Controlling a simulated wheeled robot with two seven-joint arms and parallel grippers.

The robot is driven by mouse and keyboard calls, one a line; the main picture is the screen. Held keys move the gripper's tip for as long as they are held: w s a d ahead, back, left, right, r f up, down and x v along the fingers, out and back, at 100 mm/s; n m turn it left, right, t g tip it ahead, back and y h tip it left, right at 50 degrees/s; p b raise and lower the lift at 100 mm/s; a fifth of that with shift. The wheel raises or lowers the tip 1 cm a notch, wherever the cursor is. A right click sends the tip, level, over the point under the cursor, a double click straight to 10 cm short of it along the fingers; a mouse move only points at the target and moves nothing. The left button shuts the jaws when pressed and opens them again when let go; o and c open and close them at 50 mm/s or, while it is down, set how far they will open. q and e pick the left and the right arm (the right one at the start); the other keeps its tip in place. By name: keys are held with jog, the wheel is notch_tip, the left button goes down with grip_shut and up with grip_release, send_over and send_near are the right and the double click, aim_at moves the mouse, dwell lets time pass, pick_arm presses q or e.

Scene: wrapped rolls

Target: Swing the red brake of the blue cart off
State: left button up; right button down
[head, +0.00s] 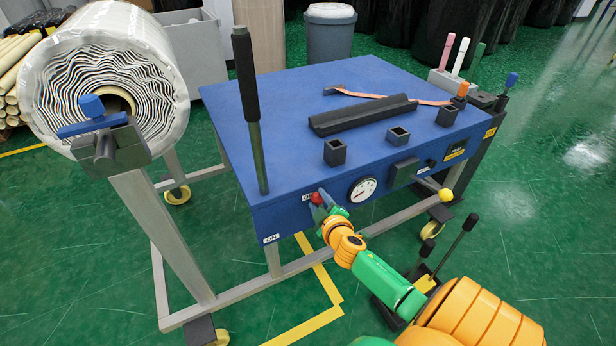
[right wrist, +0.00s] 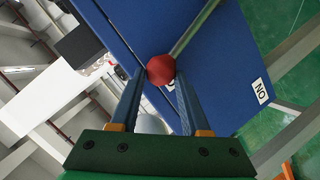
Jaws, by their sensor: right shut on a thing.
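The blue cart (head: 285,110) stands in the middle of the head view. Its red brake knob (head: 317,198) shows at the front face, near the left front corner. My right gripper (head: 324,208) is shut on this knob. In the right wrist view the red knob (right wrist: 161,70) sits between the two fingertips, with a greenish rod running from it to the upper right. An ON label (head: 271,239) is on the front face left of the knob. Another label beside the knob is partly hidden. My left gripper is not in view.
A tall black-gripped lever (head: 246,75) rises from the cart's left front corner. A round gauge (head: 362,188) is right of my gripper. A wrapped roll (head: 105,80) hangs at the left. A black lever stand (head: 435,275) stands on the floor near my right arm.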

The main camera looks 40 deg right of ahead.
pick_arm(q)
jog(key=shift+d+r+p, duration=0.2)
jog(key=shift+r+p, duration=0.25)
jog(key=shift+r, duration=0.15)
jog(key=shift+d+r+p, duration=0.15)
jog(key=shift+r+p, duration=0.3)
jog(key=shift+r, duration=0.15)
pick_arm(e)
jog(key=shift+m+y, duration=0.4)
jog(key=shift+m, duration=0.2)
jog(key=shift+s+d+r, duration=0.15)
jog(key=shift+d, duration=0.5)
jog(key=shift+s+d+r, duration=0.15)
jog(key=shift+d+r, duration=0.05)
jog(key=shift+d, duration=0.5)
jog(key=shift+s+d+r, duration=0.15)
jog(key=shift+d, duration=0.6)
jog(key=c, duration=0.7)
grip_release()
jog(key=o, duration=0.3)
jog(key=shift+s+d, duration=0.1)
jog(key=shift+d+f, duration=0.1)
jog(key=shift+f, duration=0.05)
pick_arm(q)
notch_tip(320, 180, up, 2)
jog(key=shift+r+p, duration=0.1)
jog(key=shift+p, duration=0.95)
pick_arm(e)
send_near(328, 187)
jog(key=shift+v, duration=1.05)
